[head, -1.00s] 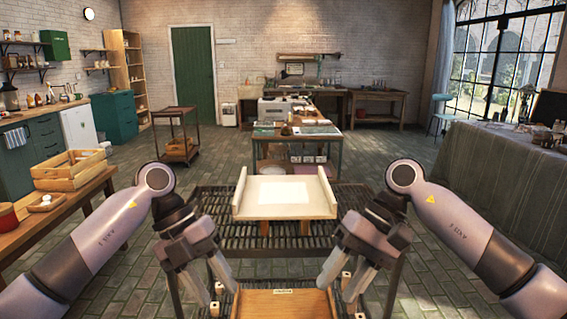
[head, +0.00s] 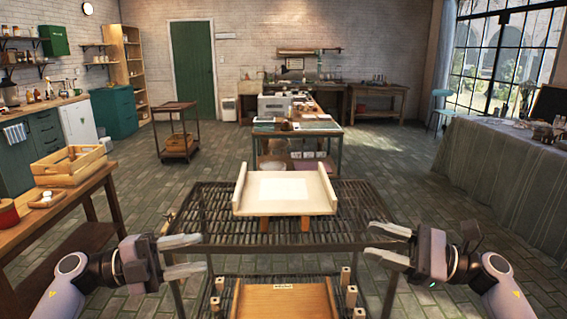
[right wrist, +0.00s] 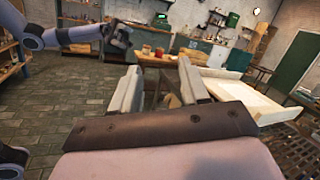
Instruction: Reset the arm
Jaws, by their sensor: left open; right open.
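My left gripper (head: 184,256) is open and empty in the head view. It points right, beside the left edge of the dark slatted rack. My right gripper (head: 389,246) is open and empty, pointing left beside the rack's right edge. Its two fingers also show apart in the right wrist view (right wrist: 157,92), with nothing between them. My left arm shows across the upper left of that view.
A cream tray (head: 327,190) with a pale sheet stands on the slatted rack (head: 200,228) between the grippers. A wooden board (head: 285,303) lies on the lower shelf among short pegs. A wooden crate (head: 70,166) sits on the left bench. A cloth-covered table (head: 500,175) stands right.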

